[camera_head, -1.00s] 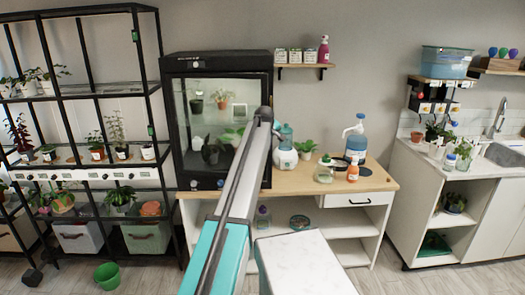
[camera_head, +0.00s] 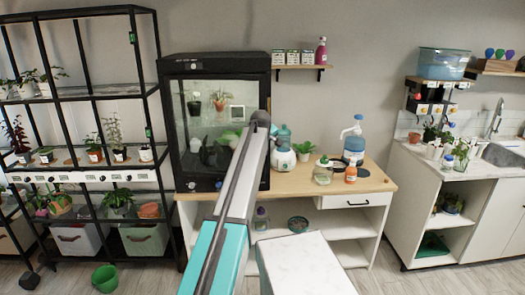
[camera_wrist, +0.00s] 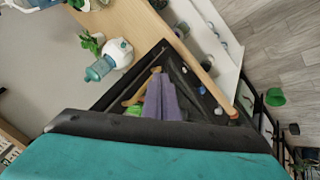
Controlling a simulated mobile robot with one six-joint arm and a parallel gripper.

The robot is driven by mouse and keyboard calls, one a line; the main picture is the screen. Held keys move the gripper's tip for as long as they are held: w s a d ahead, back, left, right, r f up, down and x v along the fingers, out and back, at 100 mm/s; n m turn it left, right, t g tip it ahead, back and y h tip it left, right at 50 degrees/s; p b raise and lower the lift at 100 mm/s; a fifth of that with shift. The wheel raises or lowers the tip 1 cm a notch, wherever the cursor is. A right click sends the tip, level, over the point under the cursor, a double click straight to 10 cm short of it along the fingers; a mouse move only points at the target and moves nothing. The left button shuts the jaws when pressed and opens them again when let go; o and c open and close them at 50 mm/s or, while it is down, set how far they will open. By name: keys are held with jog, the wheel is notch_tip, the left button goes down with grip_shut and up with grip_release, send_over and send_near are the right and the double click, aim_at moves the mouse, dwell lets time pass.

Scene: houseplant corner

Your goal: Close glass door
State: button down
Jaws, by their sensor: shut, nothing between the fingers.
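The black cabinet (camera_head: 214,66) stands on the left end of the wooden bench in the head view, with potted plants inside. Its glass door (camera_head: 208,122) is on the front; the arm covers its right part, so I cannot tell whether it is fully shut. In the wrist view, part of a dark frame (camera_wrist: 108,97), seemingly the cabinet's, lies around my gripper (camera_wrist: 160,76). The purple-grey fingers are together and empty, close to this frame; I cannot tell whether they touch it. In the head view the gripper is hidden behind the arm.
The wooden bench (camera_head: 291,181) carries a white-based sprayer (camera_head: 282,158), a blue jug (camera_head: 354,145) and a small plant to the right of the cabinet. A black plant rack (camera_head: 78,91) stands close on the left. A green bucket (camera_head: 105,278) is on the floor.

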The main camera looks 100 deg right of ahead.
jog(key=s+a+r+b, duration=0.2)
jog(key=a+r, duration=0.3)
jog(key=r, duration=0.3)
jog(key=shift+s+b, duration=0.3)
jog(key=shift+s, duration=0.3)
jog(key=shift+w, duration=0.1)
